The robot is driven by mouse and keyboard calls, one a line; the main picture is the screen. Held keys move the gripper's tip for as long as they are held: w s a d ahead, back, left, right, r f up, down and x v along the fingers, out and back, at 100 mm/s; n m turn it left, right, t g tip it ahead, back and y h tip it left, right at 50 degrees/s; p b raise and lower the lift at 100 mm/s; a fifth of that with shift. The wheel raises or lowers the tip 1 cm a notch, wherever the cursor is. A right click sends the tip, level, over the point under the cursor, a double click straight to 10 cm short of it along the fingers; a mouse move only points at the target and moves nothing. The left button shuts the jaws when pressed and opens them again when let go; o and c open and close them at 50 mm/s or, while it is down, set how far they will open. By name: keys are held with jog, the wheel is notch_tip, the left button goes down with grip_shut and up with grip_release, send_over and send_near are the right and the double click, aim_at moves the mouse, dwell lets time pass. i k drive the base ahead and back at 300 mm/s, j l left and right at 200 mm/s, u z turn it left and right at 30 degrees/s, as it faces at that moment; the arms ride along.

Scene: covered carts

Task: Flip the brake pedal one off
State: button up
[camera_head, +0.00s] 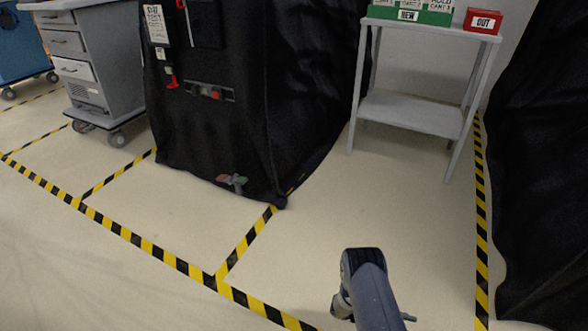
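A small pedal (233,183) with a red part, a green part and a grey middle shows low on the front of the black covered cart (215,125), close to the floor. It is too small to tell which part is pressed. My blue-grey arm (368,290) rises from the bottom edge, right of centre, well apart from the pedal in the picture. Small grey parts stick out on both sides of the arm. The fingers of my gripper cannot be made out, and the arm covers much of that end.
A grey shelf stand (410,112) on the right holds a green box (433,17) and a red OUT box (483,21). A grey drawer cart (100,55) stands left. Black cover (540,170) hangs at far right. Open floor with striped tape lies in front.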

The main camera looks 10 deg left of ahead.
aim_at(222, 178)
jog(key=i+j+u, duration=0.25)
jog(key=u, duration=0.15)
jog(key=i+j+u, duration=0.25)
jog(key=u, duration=0.2)
jog(key=i+j+u, duration=0.2)
jog(key=i+u, duration=0.45)
jog(key=u, duration=0.2)
jog(key=i+j, duration=0.15)
jog(key=i, duration=0.25)
jog(key=i+j+z, duration=0.15)
jog(key=i, duration=0.3)
jog(key=i+j, duration=0.2)
jog(key=i, duration=0.2)
jog(key=i+z, duration=0.45)
jog(key=i+j+z, duration=0.2)
jog(key=z, duration=0.25)
jog(key=i+j+z, duration=0.3)
jog(key=z, duration=0.15)
jog(key=i+j+z, duration=0.2)
jog(key=j+z, duration=0.25)
jog(key=l, duration=0.3)
